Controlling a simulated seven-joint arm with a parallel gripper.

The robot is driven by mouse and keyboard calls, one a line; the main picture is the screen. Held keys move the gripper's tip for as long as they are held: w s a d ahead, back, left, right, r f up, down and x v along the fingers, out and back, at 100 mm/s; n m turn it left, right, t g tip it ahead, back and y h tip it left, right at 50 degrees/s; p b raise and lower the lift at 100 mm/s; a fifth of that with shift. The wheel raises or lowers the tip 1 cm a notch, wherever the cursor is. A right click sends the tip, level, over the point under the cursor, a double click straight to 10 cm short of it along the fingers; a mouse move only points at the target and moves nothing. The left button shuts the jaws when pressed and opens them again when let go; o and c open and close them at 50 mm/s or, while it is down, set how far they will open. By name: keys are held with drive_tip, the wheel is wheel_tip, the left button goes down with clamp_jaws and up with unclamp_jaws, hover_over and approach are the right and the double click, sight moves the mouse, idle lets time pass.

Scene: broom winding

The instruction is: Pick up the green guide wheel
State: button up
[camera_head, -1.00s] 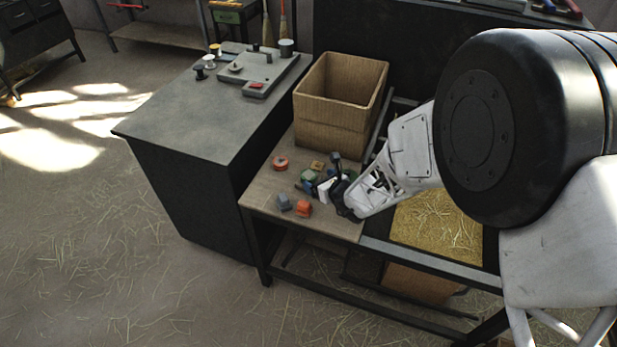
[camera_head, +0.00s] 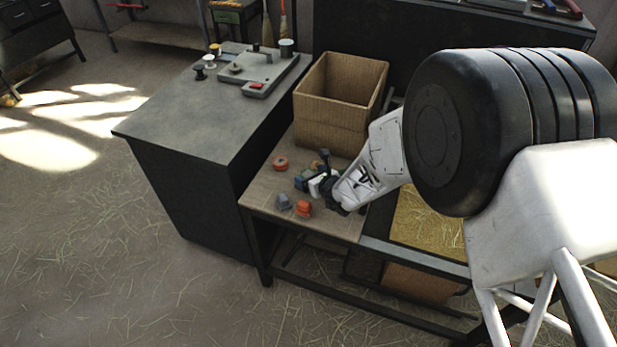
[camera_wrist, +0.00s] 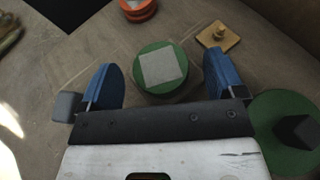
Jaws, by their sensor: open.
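A round green wheel with a pale square on top (camera_wrist: 160,66) lies on the wooden bench, between and slightly ahead of the two blue fingers in the wrist view. A second green disc with a dark block on it (camera_wrist: 285,125) lies to the right, outside the right finger; I cannot tell for certain which one is the guide wheel. My gripper (camera_wrist: 157,75) is open, with nothing held between its fingers.
An orange round piece (camera_wrist: 138,9) lies beyond the wheel, and a yellow square piece with a knob (camera_wrist: 219,37) lies to its right. A grey block (camera_wrist: 67,106) is outside the left finger. A cardboard box (camera_head: 335,125) stands behind on the bench (camera_head: 262,190).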

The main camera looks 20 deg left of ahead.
sight(311, 170)
drive_tip(key=shift+w+a+f, duration=0.15)
drive_tip(key=shift+a, duration=0.1)
idle(0.4)
drive_tip(key=c, duration=1.1)
drive_tip(key=shift+o, duration=0.2)
drive_tip(key=shift+r, duration=1.65)
drive_tip(key=shift+s+d+r, duration=0.2)
drive_tip(key=shift+s, duration=0.05)
drive_tip(key=s+d+r, duration=0.1)
drive_tip(key=s+d, duration=0.7)
drive_tip(key=s, duration=0.4)
drive_tip(key=shift+s+d+r, duration=0.2)
drive_tip(key=shift+s+d, duration=0.15)
drive_tip(key=shift+d, duration=0.05)
